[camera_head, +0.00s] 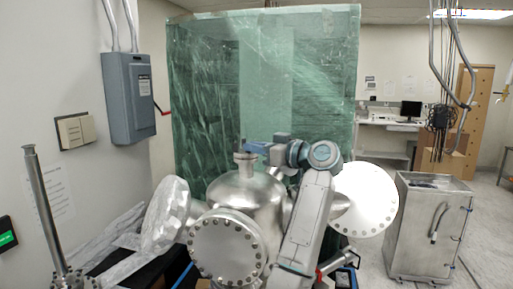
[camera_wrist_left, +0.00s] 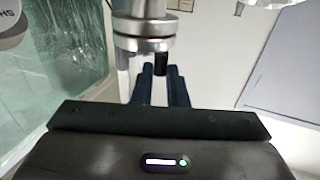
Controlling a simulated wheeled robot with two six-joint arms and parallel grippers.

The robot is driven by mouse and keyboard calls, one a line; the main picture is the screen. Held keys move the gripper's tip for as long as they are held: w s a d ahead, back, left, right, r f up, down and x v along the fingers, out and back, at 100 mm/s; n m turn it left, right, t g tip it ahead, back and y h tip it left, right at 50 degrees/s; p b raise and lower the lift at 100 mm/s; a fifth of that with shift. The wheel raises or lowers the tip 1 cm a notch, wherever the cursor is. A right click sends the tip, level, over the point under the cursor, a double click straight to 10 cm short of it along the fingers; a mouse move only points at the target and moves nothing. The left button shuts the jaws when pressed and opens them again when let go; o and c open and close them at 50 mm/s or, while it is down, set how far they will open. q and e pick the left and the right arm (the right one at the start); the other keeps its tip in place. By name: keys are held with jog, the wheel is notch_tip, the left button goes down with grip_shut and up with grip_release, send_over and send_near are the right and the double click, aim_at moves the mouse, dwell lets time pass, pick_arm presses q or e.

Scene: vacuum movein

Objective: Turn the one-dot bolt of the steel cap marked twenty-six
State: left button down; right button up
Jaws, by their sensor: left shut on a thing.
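The small steel cap (camera_head: 244,157) sits on the narrow neck at the top of the steel vessel (camera_head: 245,195). Its number and any dots are too small to read. My left gripper (camera_head: 250,148) reaches in level from the right at the cap's rim. In the left wrist view the round steel cap (camera_wrist_left: 146,29) shows above the fingers. A short dark bolt (camera_wrist_left: 160,69) at its edge stands between the blue fingertips (camera_wrist_left: 160,78), which are shut on it. The fingers hide part of the bolt. My right gripper is not in view.
A large bolted flange (camera_head: 227,246) faces forward on the vessel. A foil-wrapped port (camera_head: 166,215) is at left and a round steel plate (camera_head: 364,200) at right. A green plastic curtain (camera_head: 265,90) hangs behind. A steel cabinet (camera_head: 428,228) stands at right beside open floor.

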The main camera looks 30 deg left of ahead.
pick_arm(q)
jog(key=shift+s+m+t, duration=0.2)
jog(key=shift+m+t, duration=0.4)
jog(key=shift+t, duration=0.4)
jog(key=m+t, duration=0.1)
jog(key=t, duration=0.1)
jog(key=m+t+h, duration=0.1)
jog(key=shift+s+a+m+t+h, duration=0.15)
jog(key=shift+s+m+t+h, duration=0.15)
jog(key=shift+t, duration=0.1)
jog(key=m+t+h, duration=0.1)
jog(key=t, duration=0.1)
jog(key=m+t+h, duration=0.2)
jog(key=s+m+t+h, duration=0.1)
jog(key=m+t+h, duration=0.1)
jog(key=shift+a+r, duration=0.1)
jog(key=shift+a, duration=0.3)
jog(key=shift+s+a+m+t+h, duration=0.1)
jog(key=shift+a+m+t+h, duration=0.1)
jog(key=shift+m+t+h, duration=1.4)
jog(key=shift+h, duration=0.4)
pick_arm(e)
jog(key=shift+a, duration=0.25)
pick_arm(q)
jog(key=c, duration=1.4)
grip_release()
jog(key=shift+c, duration=0.2)
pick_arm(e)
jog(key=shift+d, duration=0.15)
